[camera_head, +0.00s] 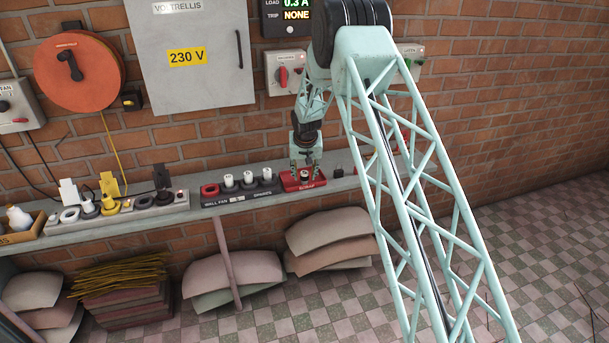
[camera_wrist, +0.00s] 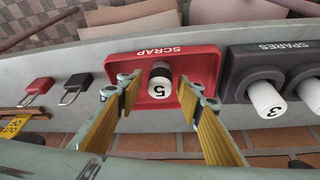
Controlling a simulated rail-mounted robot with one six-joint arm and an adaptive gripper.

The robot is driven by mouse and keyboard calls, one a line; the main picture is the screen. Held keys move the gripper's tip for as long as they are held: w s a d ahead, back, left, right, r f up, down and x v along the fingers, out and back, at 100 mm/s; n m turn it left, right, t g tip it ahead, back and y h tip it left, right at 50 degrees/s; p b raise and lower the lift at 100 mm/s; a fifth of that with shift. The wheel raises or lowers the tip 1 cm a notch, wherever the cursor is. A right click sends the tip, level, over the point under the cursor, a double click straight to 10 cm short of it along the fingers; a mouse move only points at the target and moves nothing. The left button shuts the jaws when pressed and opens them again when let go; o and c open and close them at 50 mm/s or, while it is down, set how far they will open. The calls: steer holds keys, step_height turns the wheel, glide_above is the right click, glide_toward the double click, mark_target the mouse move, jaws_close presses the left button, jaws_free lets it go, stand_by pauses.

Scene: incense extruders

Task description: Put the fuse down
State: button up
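A fuse (camera_wrist: 160,90), white with a black band and marked 5, stands in the red SCRAP tray (camera_wrist: 205,72). In the head view the tray (camera_head: 290,187) sits on the wall shelf, with the fuse small inside it. My gripper (camera_wrist: 164,98) is open just above the tray. Its yellow-padded fingers lie on either side of the fuse, with a visible gap on each side. In the head view my gripper (camera_head: 305,164) hangs over the tray, pointing down.
A dark SPARES block (camera_wrist: 242,62) with white fuses stands right beside the tray in the wrist view. A red padlock (camera_wrist: 37,88) and a black padlock (camera_wrist: 76,86) lie to its left. The grey shelf (camera_head: 115,223) also carries a socket strip (camera_head: 178,208) with plugs.

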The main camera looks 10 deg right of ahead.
steer(key=shift+r, duration=0.15)
steer(key=shift+r+p, duration=0.35)
steer(key=p+v, duration=0.1)
steer(key=v, duration=1)
steer(key=shift+s+r, duration=0.2)
steer(key=shift+r, duration=0.15)
stand_by(0.7)
